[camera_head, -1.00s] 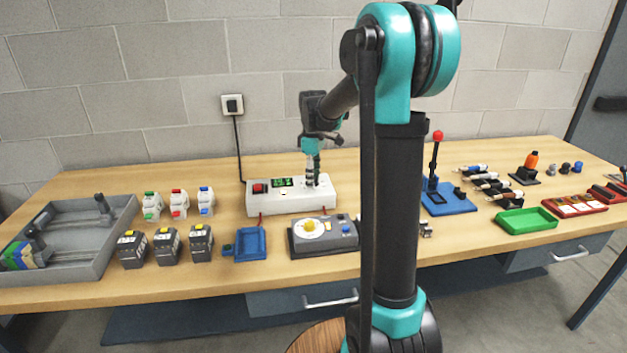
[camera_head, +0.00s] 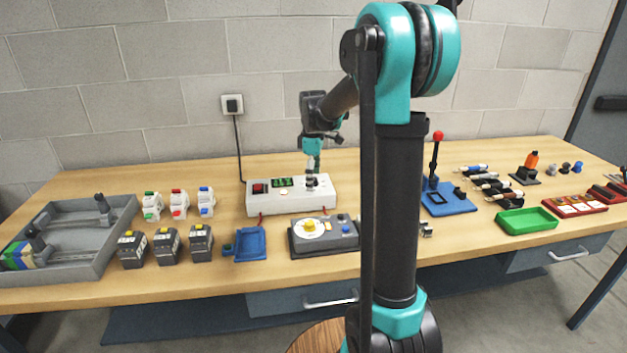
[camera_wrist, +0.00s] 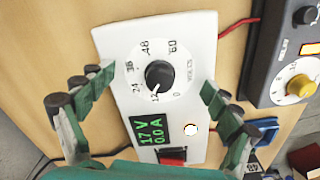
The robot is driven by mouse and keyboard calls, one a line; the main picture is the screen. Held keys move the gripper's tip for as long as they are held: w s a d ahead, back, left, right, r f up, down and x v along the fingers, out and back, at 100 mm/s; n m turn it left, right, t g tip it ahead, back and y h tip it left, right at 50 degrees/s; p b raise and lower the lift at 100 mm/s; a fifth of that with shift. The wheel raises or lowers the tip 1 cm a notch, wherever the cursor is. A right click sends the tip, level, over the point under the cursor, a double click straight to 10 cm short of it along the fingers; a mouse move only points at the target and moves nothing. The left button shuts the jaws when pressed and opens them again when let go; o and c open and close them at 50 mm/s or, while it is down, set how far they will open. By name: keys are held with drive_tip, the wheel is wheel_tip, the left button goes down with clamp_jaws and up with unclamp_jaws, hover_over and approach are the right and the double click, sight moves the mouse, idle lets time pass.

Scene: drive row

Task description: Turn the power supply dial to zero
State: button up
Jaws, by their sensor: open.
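The power supply is a white box (camera_head: 285,208) at the back middle of the table. Its black dial (camera_wrist: 160,75) sits in a round white scale marked 0 to 60 volts, and the dial's pointer mark is near 12. The green display (camera_wrist: 152,130) reads 17 V and 0.0 A. My gripper (camera_wrist: 157,82) is open and empty, with one green finger on each side of the dial, apart from it. In the head view my gripper (camera_head: 312,168) hangs just above the dial end of the box.
A red switch (camera_head: 259,187) is on the box's left end. A dark grey unit with a yellow knob (camera_head: 309,226) stands in front. A blue tray (camera_head: 251,258), several grey blocks and a large grey tray (camera_head: 92,262) lie left. A blue lever stand (camera_head: 448,208) is to the right.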

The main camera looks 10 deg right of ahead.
drive_tip(key=shift+r, duration=3.5)
drive_tip(key=shift+r+m, duration=1)
drive_tip(key=shift+r, duration=0.25)
drive_tip(key=shift+f, duration=2.9)
drive_tip(key=m, duration=0.3)
drive_tip(key=shift+m, duration=0.3)
drive_tip(key=m, duration=0.3)
drive_tip(key=shift+m, duration=0.4)
